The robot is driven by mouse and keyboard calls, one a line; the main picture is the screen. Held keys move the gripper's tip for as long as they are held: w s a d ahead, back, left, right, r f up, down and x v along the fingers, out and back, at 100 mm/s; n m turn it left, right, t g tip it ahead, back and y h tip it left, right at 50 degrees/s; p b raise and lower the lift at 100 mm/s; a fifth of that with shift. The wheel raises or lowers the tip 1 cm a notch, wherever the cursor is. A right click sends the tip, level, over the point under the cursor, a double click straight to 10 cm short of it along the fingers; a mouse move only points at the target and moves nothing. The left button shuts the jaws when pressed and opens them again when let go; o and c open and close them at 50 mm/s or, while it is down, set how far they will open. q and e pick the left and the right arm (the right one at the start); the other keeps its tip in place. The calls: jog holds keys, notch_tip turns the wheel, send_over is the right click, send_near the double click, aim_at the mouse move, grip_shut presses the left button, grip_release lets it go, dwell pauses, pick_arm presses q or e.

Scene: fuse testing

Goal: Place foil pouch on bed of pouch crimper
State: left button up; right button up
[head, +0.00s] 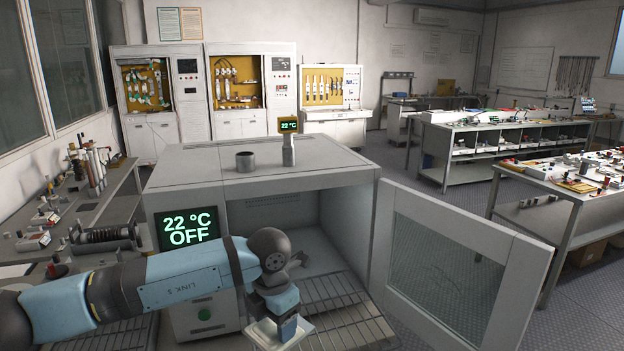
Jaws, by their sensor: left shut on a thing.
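My left gripper (287,322) is shut on a pale, flat foil pouch (262,336) near the bottom edge of the head view. The gripper hides the middle of the pouch. The pouch is held in front of the open oven, near its wire rack. I cannot pick out a pouch crimper or its bed in this view. My right gripper is not in view.
A grey oven (180,185) reads 22 °C OFF; its door (447,265) stands open to the right. A wire rack (345,318) extends at its opening. A cluttered bench (105,200) lies left. Worktables (560,195) stand right, with clear floor between.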

pick_arm(q)
jog(key=s+a+r+m+p, duration=0.3)
jog(key=a+m, duration=0.5)
jog(key=m, duration=0.5)
jog(key=s+a+r+m+p, duration=0.3)
jog(key=a+m, duration=0.6)
jog(key=m, duration=0.5)
notch_tip(320, 180, up, 2)
jog(key=shift+s+r+p, duration=0.1)
jog(key=shift+s+p, duration=0.15)
jog(key=shift+p, duration=0.3)
jog(key=shift+a, duration=0.1)
